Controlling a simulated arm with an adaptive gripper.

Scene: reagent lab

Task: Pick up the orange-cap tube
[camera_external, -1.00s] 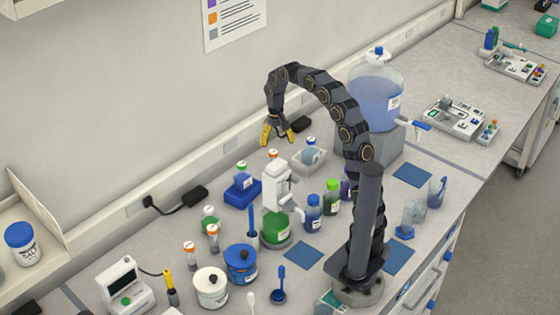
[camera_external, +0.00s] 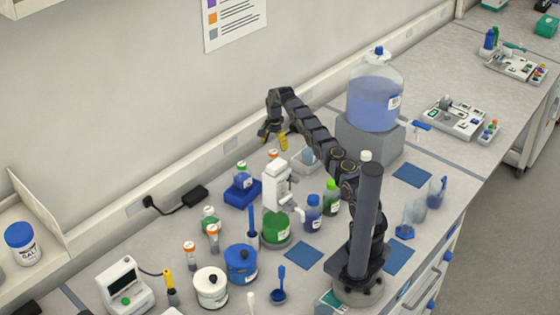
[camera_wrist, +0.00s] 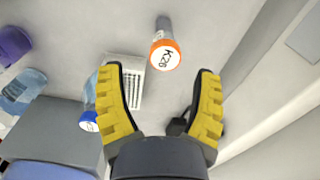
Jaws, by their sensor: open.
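In the external view my gripper (camera_external: 273,137) hangs near the wall, above the orange cap (camera_external: 272,153) behind the white pump dispenser. The pump hides most of that tube. Two other orange-cap tubes (camera_external: 190,253) (camera_external: 213,238) stand at the left front.
The pump dispenser (camera_external: 275,188) stands close in front of the hidden tube. A grey block (camera_external: 368,138) carries a large carboy. The wall runs behind.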

